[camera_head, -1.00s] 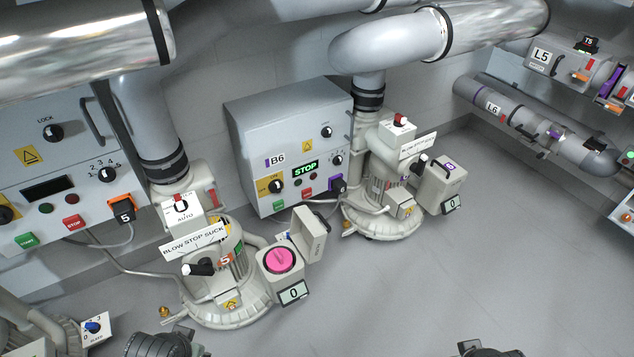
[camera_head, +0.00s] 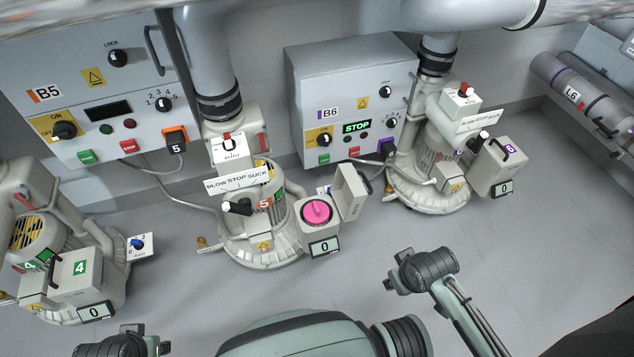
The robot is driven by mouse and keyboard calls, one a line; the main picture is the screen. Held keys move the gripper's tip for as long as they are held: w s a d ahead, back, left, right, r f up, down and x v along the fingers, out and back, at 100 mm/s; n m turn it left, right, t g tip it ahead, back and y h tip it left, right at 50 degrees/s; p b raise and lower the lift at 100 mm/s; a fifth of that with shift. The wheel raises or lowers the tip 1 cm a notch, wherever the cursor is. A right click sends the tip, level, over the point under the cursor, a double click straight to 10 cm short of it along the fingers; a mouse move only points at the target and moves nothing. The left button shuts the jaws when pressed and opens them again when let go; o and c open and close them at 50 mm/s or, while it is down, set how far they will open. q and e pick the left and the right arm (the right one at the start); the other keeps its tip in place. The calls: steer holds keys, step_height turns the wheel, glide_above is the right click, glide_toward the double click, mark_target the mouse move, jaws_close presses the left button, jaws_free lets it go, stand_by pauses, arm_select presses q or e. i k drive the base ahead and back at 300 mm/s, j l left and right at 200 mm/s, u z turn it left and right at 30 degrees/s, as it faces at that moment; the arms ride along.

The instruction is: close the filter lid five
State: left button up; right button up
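The blower marked 5 (camera_head: 262,222) stands at the middle of the head view. Its filter box (camera_head: 305,238) is open, with a round pink filter (camera_head: 317,211) exposed on top. The filter lid (camera_head: 353,190) stands raised at the box's right rear edge, its dark handle on the far side. My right gripper (camera_head: 394,281) is in front and to the right of the box, apart from the lid; its fingers are too small to read. My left arm shows at the bottom left edge, where its gripper cannot be made out.
Blower 4 (camera_head: 72,268) stands at the left with its lid shut. The B6 blower (camera_head: 440,165) stands behind right, its box shut. Control panels B5 (camera_head: 75,75) and B6 (camera_head: 350,80) line the wall. The grey floor (camera_head: 530,260) at the right is clear.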

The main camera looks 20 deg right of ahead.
mark_target(350, 194)
steer(key=l+u, duration=0.4)
steer(key=k+l+u, duration=0.2)
steer(key=l+u, duration=0.15)
steer(key=l, duration=0.2)
steer(key=k+l+u, duration=0.1)
steer(key=l, duration=0.25)
steer(key=k+l+u, duration=0.1)
steer(key=l, duration=0.3)
steer(key=k+l+u, duration=0.1)
steer(key=k+l, duration=0.2)
steer(key=l, duration=0.2)
steer(key=k+l, duration=0.15)
steer(key=l, duration=0.25)
steer(key=k+l, duration=0.2)
steer(key=l, duration=0.2)
